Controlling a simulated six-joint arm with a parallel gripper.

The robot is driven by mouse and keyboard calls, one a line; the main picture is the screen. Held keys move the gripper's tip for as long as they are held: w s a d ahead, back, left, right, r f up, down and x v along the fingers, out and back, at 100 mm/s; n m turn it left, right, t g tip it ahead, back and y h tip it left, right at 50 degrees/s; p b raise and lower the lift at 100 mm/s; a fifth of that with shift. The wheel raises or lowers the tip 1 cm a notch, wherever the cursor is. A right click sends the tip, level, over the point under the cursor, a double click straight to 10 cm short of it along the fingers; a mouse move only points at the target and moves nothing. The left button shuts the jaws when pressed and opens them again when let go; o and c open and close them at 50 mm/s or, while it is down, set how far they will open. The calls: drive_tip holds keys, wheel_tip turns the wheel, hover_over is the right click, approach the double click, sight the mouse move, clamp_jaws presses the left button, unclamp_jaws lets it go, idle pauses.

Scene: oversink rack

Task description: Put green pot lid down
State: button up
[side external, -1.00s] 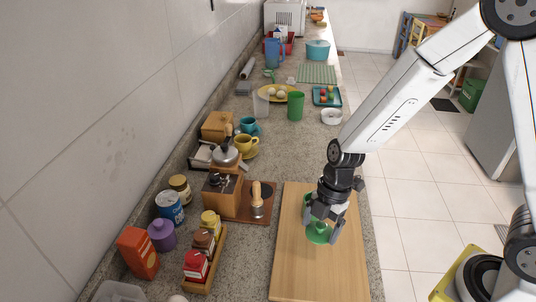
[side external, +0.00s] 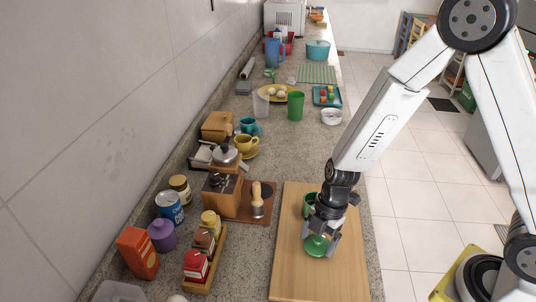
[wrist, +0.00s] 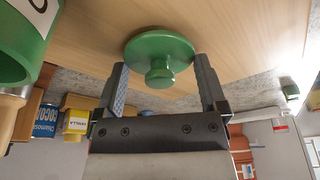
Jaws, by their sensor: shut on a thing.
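The green pot lid (side external: 317,245), a round disc with a knob, is between the fingers of my gripper (side external: 320,236) over the wooden board (side external: 290,275). In the wrist view the lid (wrist: 176,48) sits between the two fingertips of my gripper (wrist: 160,66), its knob facing the camera. The gripper is shut on it. I cannot tell whether the lid touches the board. A green pot (side external: 309,199) stands on the board behind my gripper, partly hidden. It also shows with a white label at the left of the wrist view (wrist: 18,52).
Left of the board are a coffee grinder (side external: 222,192), a portafilter (side external: 257,205) and a spice rack (side external: 215,262) with jars. A green cup (side external: 295,105) and a white bowl (side external: 331,117) stand farther back. The board's front part is clear.

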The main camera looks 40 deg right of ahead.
drive_tip(key=shift+f, duration=0.15)
drive_tip(key=o, duration=0.9)
drive_tip(key=v, duration=1.2)
drive_tip(key=shift+d, duration=0.1)
idle(0.5)
drive_tip(key=s+d+m+t+h, duration=0.3)
drive_tip(key=d+m, duration=0.3)
drive_tip(key=m, duration=1.3)
drive_tip(key=shift+s+f+m, duration=0.3)
drive_tip(key=shift+s+f, duration=0.15)
drive_tip(key=shift+s, duration=0.05)
